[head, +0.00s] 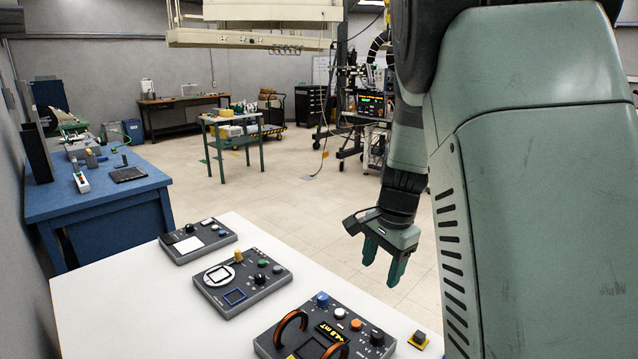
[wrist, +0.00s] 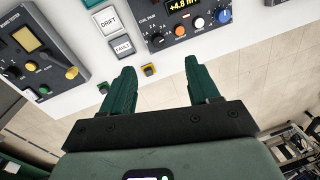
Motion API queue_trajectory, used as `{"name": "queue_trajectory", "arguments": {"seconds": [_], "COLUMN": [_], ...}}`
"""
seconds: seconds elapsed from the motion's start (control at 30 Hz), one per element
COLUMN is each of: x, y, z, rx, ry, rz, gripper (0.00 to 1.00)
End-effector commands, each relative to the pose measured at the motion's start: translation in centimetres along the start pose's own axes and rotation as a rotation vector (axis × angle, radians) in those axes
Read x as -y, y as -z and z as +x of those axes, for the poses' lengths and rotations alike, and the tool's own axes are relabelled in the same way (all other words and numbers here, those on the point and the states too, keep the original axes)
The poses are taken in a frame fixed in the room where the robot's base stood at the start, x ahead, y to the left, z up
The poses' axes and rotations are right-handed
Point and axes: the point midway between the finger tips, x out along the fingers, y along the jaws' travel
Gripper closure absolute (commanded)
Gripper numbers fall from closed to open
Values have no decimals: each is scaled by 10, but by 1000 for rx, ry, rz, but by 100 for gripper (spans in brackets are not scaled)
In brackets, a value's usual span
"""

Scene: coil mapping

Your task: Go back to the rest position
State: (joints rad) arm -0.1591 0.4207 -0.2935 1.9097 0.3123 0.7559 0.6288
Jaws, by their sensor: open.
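My gripper (head: 383,266) hangs with its green fingers pointing down in the head view, to the right of the white table (head: 130,290) and above the floor. In the wrist view my gripper (wrist: 163,85) has its two fingers spread apart with nothing between them. The coil unit (head: 325,335) with two orange rings and a lit display reading about +4.8 mT stands on the table. Part of this unit (wrist: 185,22) shows at the top of the wrist view, apart from the fingers.
Two more dark panels, one with a round white ring (head: 240,282) and one farther back (head: 197,240), stand on the table. DRIFT (wrist: 108,20) and FAULT (wrist: 122,46) plates lie on the table. Open floor surrounds my gripper.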

Motion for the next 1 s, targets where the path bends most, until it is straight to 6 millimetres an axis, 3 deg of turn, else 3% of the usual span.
{"name": "queue_trajectory", "arguments": {"seconds": [0.03,0.2,0.4,0.5,0.8,1.0], "x": [-5,-32,-77,-103,-166,-177], "y": [-11,-49,-96,-118,-163,-170], "z": [-26,-92,-151,-170,-191,-191], "rx": [-5,-41,-131,-193,-365,-399], "ry": [32,104,156,164,127,109], "rz": [-55,-273,-537,-667,-951,-1002], "gripper": [40,40,40,40,40,40]}}
